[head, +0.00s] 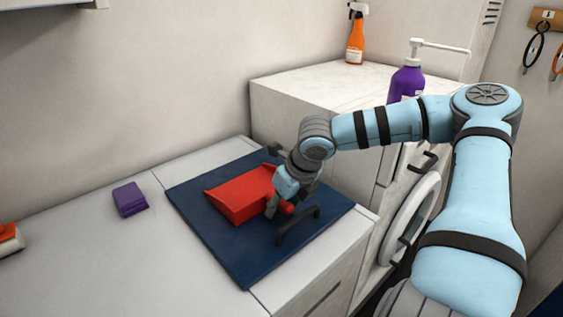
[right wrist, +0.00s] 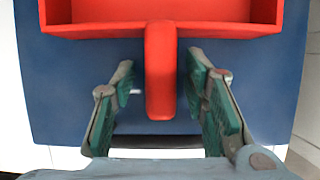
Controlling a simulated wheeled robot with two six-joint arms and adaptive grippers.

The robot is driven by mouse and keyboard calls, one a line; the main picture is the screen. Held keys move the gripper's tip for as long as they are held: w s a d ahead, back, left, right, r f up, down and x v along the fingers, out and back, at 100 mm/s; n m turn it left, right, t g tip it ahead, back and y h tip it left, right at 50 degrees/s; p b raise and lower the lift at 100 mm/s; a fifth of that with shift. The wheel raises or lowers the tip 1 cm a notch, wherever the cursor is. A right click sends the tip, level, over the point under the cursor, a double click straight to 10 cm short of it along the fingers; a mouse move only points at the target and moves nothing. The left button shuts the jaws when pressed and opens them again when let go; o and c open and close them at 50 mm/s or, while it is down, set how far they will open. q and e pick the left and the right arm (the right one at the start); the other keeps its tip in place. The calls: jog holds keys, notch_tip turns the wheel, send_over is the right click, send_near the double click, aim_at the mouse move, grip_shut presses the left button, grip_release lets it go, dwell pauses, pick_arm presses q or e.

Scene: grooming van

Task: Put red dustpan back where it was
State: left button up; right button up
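The red dustpan (head: 239,196) lies on a dark blue mat (head: 213,243) on the counter. Its pan points to the left and its handle to the right in the head view. In the right wrist view the dustpan's handle (right wrist: 160,75) hangs between the two fingers of my right gripper (right wrist: 163,90). The fingers are open, with a gap on both sides of the handle. In the head view my right gripper (head: 281,205) is down at the handle and hides part of it. My left gripper is not in view.
A purple folded cloth or block (head: 130,199) lies left of the mat. A dark handle-like bar (head: 298,226) stands at the mat's front right. A higher white cabinet (head: 310,88) behind carries an orange spray bottle (head: 356,38) and a purple pump bottle (head: 406,81). The left counter is mostly clear.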

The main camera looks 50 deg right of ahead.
jog(key=p+v, duration=0.1)
jog(key=v, duration=0.2)
jog(key=shift+w+r, duration=0.1)
jog(key=shift+w, duration=0.1)
jog(key=v, duration=0.9)
jog(key=shift+s, duration=0.2)
